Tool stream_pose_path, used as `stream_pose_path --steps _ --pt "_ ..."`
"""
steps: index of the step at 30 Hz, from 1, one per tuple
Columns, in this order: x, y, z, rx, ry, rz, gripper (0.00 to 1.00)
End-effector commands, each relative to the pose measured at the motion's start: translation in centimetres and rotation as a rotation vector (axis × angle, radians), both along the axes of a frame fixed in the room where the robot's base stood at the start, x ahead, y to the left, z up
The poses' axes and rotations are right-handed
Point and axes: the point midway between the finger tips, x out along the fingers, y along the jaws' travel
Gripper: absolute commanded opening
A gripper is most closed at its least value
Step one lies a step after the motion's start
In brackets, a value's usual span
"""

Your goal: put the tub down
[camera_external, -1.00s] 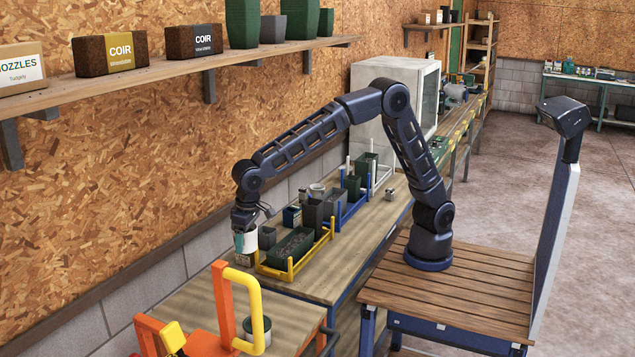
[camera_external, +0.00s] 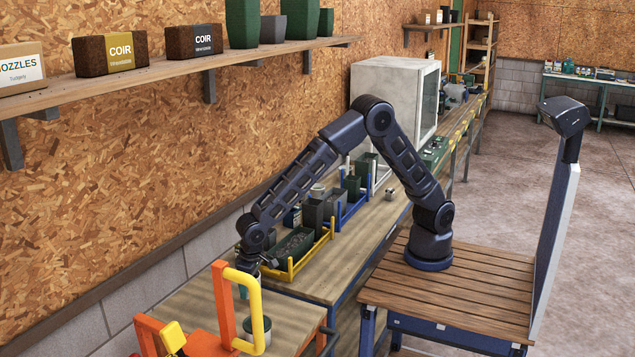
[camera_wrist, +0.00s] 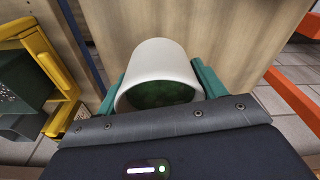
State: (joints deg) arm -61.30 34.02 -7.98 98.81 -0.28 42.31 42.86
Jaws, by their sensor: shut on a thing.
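The white tub (camera_wrist: 160,62) shows in the wrist view, with dark green stuff visible inside its mouth. My gripper (camera_wrist: 160,84) is shut on it, with a teal finger on each side. In the external view my gripper (camera_external: 245,288) hangs low behind the orange and yellow machine frame, over the near bench end. There the tub is mostly hidden by the yellow handle. I cannot tell whether its base touches anything.
The orange frame with a yellow handle (camera_external: 257,310) stands close in front of my gripper. A yellow rack (camera_external: 288,268) with a planter is on the bench. Bare wood (camera_external: 190,300) lies left of the frame.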

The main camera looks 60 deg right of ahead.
Motion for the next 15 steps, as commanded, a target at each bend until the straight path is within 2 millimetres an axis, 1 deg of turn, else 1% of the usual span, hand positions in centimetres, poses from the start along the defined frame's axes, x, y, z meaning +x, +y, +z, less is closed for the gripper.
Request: stream_pose_path --steps 7,12,15 --pt "0.0 0.0 -1.5 0.000 0.000 0.000 0.41" --pt "0.0 0.0 -3.9 -0.001 0.001 0.000 0.41" --pt "0.0 0.0 -4.7 0.000 0.001 -0.001 0.41"
